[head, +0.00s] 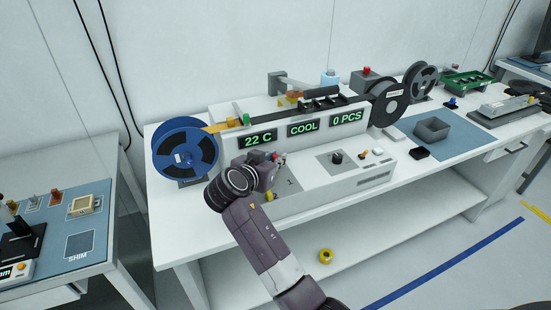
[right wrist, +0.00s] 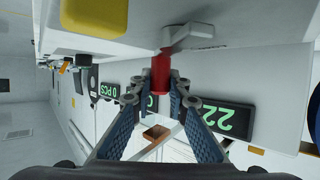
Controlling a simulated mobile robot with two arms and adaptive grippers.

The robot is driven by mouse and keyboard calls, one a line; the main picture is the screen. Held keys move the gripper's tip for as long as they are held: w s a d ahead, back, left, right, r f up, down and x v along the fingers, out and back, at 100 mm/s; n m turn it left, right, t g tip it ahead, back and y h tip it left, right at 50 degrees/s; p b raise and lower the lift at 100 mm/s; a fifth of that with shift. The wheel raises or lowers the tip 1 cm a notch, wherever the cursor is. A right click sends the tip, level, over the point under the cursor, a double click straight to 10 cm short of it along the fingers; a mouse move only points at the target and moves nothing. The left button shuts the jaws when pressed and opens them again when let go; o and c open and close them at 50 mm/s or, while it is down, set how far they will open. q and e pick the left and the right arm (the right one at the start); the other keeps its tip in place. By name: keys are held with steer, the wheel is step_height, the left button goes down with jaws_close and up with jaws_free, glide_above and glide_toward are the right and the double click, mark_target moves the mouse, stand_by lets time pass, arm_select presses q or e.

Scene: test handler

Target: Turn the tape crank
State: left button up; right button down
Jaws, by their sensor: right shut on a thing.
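The tape crank shows in the right wrist view as a grey arm (right wrist: 192,37) with a red handle (right wrist: 160,72). My right gripper (right wrist: 160,92) is shut on the red handle, its fingers on either side of it. In the head view my right gripper (head: 277,160) is at the machine's front, below the "22 C" display (head: 258,140); my wrist hides most of the crank, and a bit of red shows beside the fingers. A blue reel (head: 204,152) with orange tape (head: 222,125) stands at the machine's left end. My left gripper is not in view.
The white machine (head: 340,182) also bears "COOL" (head: 303,128) and "0 PCS" (head: 346,118) displays. A black reel (head: 391,104) stands at its right. A yellow roll (head: 326,256) lies on the lower shelf.

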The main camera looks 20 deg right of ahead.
steer(key=c, duration=2.1)
jaws_free()
steer(key=shift+r, duration=0.1)
